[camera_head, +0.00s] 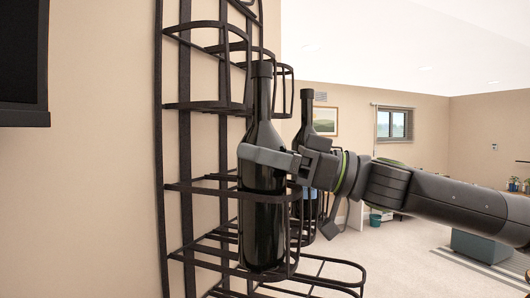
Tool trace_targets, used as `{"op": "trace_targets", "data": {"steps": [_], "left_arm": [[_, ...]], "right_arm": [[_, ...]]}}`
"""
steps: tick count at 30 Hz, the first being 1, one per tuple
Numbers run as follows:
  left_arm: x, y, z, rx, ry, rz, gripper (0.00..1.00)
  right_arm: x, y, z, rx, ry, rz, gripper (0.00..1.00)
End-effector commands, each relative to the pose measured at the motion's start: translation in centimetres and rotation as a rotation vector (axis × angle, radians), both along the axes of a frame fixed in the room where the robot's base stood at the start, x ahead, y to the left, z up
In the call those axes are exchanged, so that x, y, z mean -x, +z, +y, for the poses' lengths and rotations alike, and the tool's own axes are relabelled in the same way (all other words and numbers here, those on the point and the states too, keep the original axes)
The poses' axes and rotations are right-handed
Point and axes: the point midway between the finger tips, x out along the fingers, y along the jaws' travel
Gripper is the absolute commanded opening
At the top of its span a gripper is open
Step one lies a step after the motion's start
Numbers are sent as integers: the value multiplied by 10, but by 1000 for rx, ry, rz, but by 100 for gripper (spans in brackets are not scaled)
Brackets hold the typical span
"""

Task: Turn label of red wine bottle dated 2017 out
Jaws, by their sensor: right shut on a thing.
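A dark wine bottle (264,225) stands upright in a black metal wall rack (186,150). My right gripper (268,158) comes in from the right and is shut on this bottle around its shoulder. No label or date shows on the side of the bottle facing me. A second dark bottle (306,115) stands behind it to the right, partly hidden by my gripper, with a bluish patch low on its body. My left gripper is not in view.
Empty rack rings (220,106) are above and beside the held bottle, and an empty ring (338,284) sticks out at the lower right. A black screen-like panel (22,60) hangs on the wall at left. Open carpet (390,260) lies to the right.

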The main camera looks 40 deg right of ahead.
Motion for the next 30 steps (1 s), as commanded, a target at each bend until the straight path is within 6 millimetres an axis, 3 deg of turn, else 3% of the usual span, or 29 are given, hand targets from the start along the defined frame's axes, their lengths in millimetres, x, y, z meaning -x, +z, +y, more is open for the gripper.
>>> {"op": "trace_targets", "data": {"steps": [9, 14, 30], "left_arm": [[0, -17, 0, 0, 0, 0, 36], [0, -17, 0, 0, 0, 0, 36], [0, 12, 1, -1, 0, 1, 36]], "right_arm": [[1, -2, 1, 2, -107, -3, 45], [1, 0, 1, 1, -205, -3, 45], [0, 3, 1, 0, -412, 0, 45]]}}
